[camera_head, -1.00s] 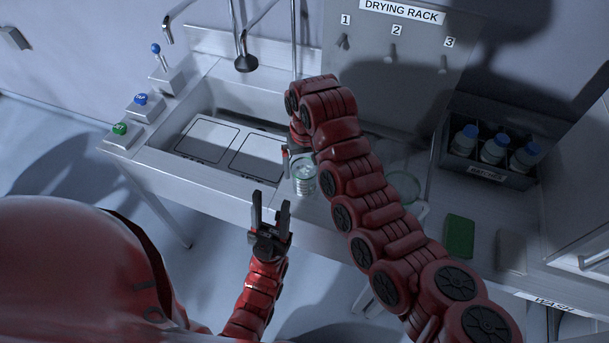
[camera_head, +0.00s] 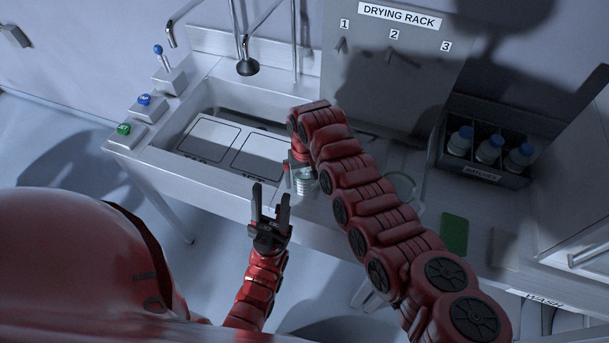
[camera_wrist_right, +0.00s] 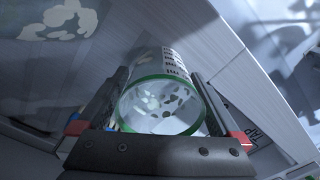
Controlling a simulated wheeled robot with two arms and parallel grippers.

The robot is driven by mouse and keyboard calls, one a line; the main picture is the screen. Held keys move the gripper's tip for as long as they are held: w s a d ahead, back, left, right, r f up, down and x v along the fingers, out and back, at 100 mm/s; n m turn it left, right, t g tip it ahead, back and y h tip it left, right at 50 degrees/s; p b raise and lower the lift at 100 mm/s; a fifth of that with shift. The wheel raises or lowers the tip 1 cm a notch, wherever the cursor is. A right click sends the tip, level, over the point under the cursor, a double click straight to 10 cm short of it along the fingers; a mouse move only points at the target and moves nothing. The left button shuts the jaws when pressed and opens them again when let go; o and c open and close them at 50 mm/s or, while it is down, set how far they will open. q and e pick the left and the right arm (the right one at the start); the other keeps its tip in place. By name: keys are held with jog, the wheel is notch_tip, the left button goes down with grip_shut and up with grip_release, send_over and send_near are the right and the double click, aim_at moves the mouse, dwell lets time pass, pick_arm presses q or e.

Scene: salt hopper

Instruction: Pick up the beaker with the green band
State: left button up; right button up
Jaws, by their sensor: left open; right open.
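The beaker with the green band (camera_wrist_right: 162,128) is clear glass with dark print on its side and pale patches showing inside. In the right wrist view it lies between the two fingers of my right gripper (camera_wrist_right: 158,92), which is open around it; I cannot tell whether either finger touches the glass. In the head view the beaker (camera_head: 306,183) stands on the counter at the sink's right front, partly hidden by my right gripper and arm. My left gripper (camera_head: 271,192) is open and empty in front of the counter edge.
Another round glass vessel (camera_head: 402,187) stands right of my right arm, partly hidden. A green pad (camera_head: 454,234) lies farther right, below a crate of blue-capped bottles (camera_head: 484,173). The sink (camera_head: 225,145) is left, with faucets behind. The drying rack (camera_head: 385,75) is at the back.

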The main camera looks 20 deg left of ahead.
jog(key=c, duration=1.2)
jog(key=shift+o, duration=0.2)
jog(key=shift+r, duration=0.15)
